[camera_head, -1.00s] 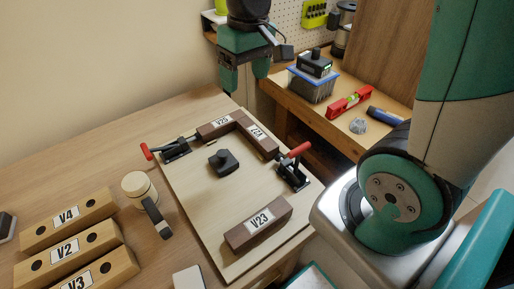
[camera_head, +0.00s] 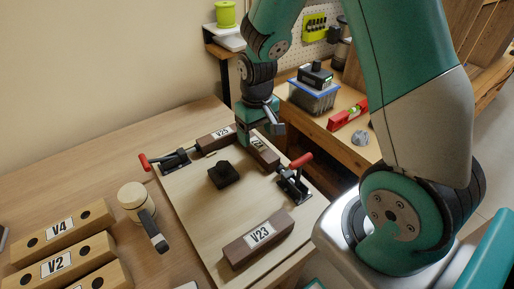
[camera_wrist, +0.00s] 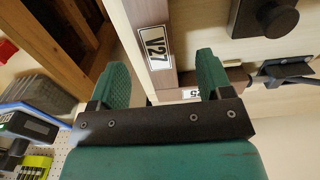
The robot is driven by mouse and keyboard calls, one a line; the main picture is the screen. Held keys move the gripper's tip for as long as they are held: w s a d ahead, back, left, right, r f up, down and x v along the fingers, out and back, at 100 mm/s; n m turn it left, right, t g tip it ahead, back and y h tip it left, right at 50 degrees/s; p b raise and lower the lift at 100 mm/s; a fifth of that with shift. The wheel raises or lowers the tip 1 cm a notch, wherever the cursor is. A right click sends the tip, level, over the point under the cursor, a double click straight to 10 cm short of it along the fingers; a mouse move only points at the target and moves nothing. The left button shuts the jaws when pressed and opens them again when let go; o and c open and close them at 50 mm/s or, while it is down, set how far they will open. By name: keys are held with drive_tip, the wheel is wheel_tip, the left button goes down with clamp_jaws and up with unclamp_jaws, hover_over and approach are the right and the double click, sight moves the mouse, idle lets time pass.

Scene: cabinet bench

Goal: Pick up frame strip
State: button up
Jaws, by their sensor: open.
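Dark brown frame strips with white labels lie on a pale board (camera_head: 205,205). Strip V25 (camera_head: 203,147) and strip V27 (camera_head: 268,158) meet as a corner at the back; strip V23 (camera_head: 278,234) lies alone near the front. My gripper (camera_head: 257,138) is open, low over V27 close to the corner, and covers part of its label. In the wrist view V27 (camera_wrist: 149,15) runs between and beyond the two green fingers (camera_wrist: 165,75). V25 shows only partly there, behind the right finger. I cannot tell whether the fingers touch V27.
Two red-handled toggle clamps (camera_head: 173,160) (camera_head: 293,180) stand beside the strips. A black knobbed block (camera_head: 223,175) sits on the board. Left are light wooden blocks V4 (camera_head: 85,220) and V2 (camera_head: 85,258) and a mallet (camera_head: 135,200). A side bench holds a bin (camera_head: 313,95) and red level (camera_head: 347,114).

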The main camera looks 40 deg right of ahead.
sight(257, 144)
drive_tip(key=f, duration=0.4)
drive_tip(key=shift+w+d+f, duration=0.2)
drive_tip(key=shift+f, duration=0.05)
drive_tip(key=shift+c, duration=0.4)
drive_tip(key=c, duration=1)
